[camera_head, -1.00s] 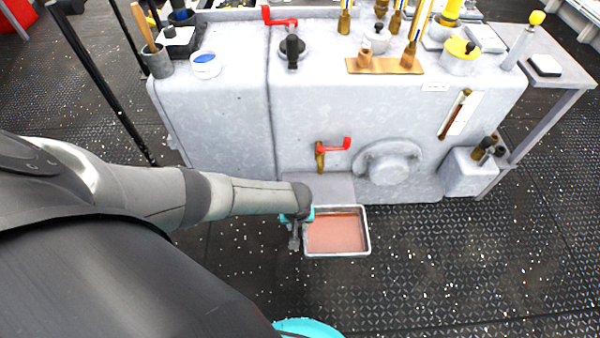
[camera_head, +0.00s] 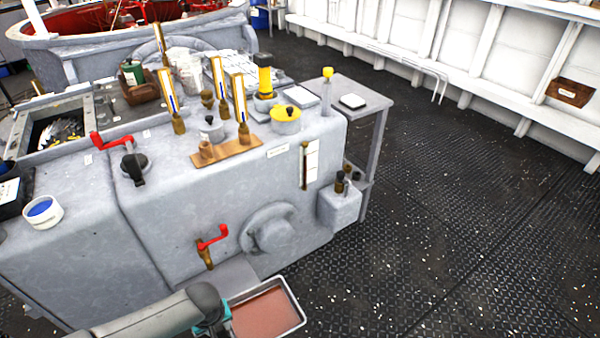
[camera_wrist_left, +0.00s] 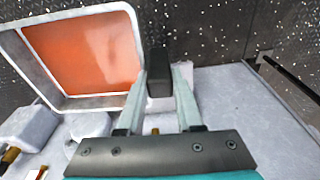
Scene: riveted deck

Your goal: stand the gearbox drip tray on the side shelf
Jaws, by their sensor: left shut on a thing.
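The gearbox drip tray (camera_head: 268,312) is a shallow pale metal tray with reddish-brown liquid in it. It is low in front of the grey gearbox, at the bottom of the head view. I cannot tell whether it touches the deck. My left gripper (camera_head: 226,318) is shut on the tray's near-left rim. In the left wrist view the fingers (camera_wrist_left: 158,88) close at the edge of the tray (camera_wrist_left: 88,103), which shows on the left. The side shelf (camera_head: 335,92) is a grey stand at the gearbox's right end. My right gripper is out of view.
The gearbox (camera_head: 190,220) carries a red-handled valve (camera_head: 210,240) and a round cover (camera_head: 270,232) above the tray. A small grey box with dark caps (camera_head: 340,205) juts out before the shelf. A dark flat item (camera_head: 352,101) lies on the shelf top. Deck to the right is clear.

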